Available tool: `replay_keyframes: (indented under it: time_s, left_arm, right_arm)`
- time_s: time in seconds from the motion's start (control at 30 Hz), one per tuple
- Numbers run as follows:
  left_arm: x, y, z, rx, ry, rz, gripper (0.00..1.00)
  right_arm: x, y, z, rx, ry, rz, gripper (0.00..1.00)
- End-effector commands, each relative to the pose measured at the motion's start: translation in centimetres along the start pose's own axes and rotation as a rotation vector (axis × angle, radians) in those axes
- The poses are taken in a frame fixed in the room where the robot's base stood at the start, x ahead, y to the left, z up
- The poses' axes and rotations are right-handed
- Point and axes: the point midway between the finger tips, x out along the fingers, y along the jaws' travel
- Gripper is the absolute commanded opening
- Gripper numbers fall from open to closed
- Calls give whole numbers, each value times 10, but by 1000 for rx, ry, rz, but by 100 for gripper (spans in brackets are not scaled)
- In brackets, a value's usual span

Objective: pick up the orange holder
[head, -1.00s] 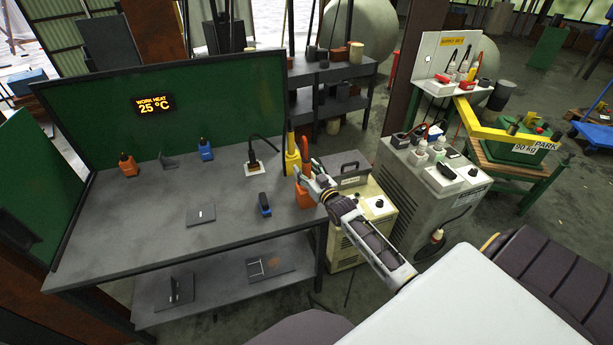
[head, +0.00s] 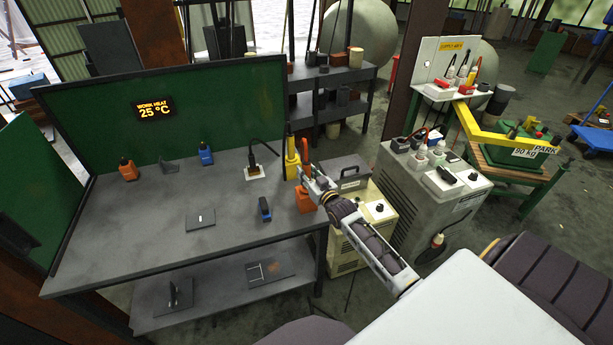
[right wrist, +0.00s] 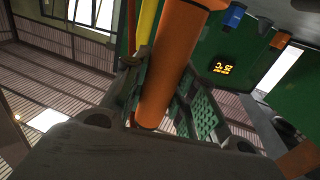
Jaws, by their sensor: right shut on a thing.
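The orange holder (head: 304,199) stands upright at the right front corner of the grey workbench (head: 130,225), beside a slim yellow holder (head: 292,165). My right gripper (head: 309,176) reaches in from the right and is shut around the upper, narrower part of the orange holder. In the right wrist view, the holder (right wrist: 167,65) shows as an orange cylinder running between my right fingers (right wrist: 158,105). In the head view the fingers partly cover it. I cannot tell whether its base touches the bench. My left gripper is not in view.
A black tool on a white base (head: 255,172), a small blue-black item (head: 265,209) and a dark plate (head: 200,219) lie on the bench. An orange bottle-like item (head: 128,170) and a blue one (head: 206,155) stand at the back. Beige cabinets (head: 361,235) stand right of the bench.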

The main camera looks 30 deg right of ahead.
Motion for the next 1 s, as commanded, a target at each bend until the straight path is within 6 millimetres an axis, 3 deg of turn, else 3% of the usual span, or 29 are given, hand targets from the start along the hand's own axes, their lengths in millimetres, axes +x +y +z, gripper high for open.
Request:
replay_keyframes:
  time_s: [0.6,1.0]
  left_arm:
    - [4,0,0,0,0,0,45]
    - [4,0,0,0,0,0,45]
  right_arm:
    - [0,0,-79,-1,5,0,3]
    - [0,0,-90,-1,4,0,3]
